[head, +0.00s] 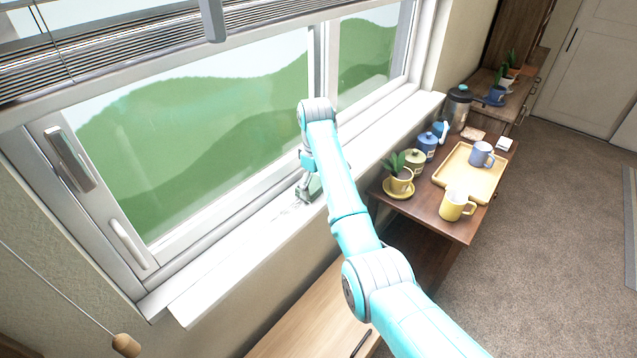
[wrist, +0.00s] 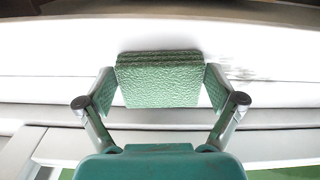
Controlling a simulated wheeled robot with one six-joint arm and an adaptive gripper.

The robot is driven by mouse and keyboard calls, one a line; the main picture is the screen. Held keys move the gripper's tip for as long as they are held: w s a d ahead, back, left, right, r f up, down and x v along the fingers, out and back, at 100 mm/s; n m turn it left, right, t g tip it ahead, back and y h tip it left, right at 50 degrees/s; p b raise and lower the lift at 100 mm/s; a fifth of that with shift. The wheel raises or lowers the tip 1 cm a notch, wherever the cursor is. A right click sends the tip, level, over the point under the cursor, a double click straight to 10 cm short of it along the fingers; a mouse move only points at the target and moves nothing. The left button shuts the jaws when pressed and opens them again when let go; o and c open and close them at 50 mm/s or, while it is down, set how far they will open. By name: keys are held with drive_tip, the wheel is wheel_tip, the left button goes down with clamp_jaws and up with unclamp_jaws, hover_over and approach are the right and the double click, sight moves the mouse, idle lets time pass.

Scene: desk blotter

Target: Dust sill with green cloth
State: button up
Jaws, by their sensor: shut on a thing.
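My gripper (wrist: 160,98) is shut on the green cloth (wrist: 158,80), a folded, textured pad that shows between the two fingers in the wrist view. In the head view my gripper (head: 308,190) is low over the white window sill (head: 235,245), with a bit of the cloth in it. The cloth is at or just above the sill; I cannot tell if it touches. Grey dust marks (wrist: 245,74) lie on the sill to the right of the cloth in the wrist view, and grey specks show near my gripper in the head view.
The closed window (head: 200,120) rises behind the sill. A wooden side table (head: 425,205) at right holds a potted plant (head: 400,178), a tray (head: 458,172), a yellow mug (head: 456,206), a blue mug (head: 481,154), canisters and a kettle (head: 457,108). The sill's left part is clear of objects.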

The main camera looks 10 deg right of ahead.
drive_tip(key=shift+s+a+f, duration=0.1)
drive_tip(key=shift+s+a, duration=0.45)
drive_tip(key=shift+a, duration=0.25)
drive_tip(key=shift+s+a+f, duration=0.1)
drive_tip(key=shift+s+a, duration=0.45)
drive_tip(key=shift+a, duration=0.2)
drive_tip(key=shift+r, duration=0.1)
drive_tip(key=shift+w+d, duration=0.6)
drive_tip(key=shift+d, duration=0.25)
drive_tip(key=shift+w+d, duration=0.6)
drive_tip(key=shift+d, duration=0.25)
drive_tip(key=shift+w+d+r, duration=0.1)
drive_tip(key=shift+w+d, duration=0.7)
drive_tip(key=shift+d, duration=0.3)
drive_tip(key=shift+w+d+f, duration=0.1)
drive_tip(key=shift+w+d, duration=0.7)
drive_tip(key=shift+d, duration=0.25)
drive_tip(key=shift+w+d+r, duration=0.1)
drive_tip(key=shift+w+d, duration=0.7)
drive_tip(key=shift+d, duration=0.3)
drive_tip(key=shift+w+d, duration=0.8)
drive_tip(key=shift+d, duration=0.35)
drive_tip(key=shift+f, duration=0.2)
drive_tip(key=shift+r, duration=0.1)
drive_tip(key=shift+r, duration=2.95)
drive_tip(key=shift+r, duration=0.1)
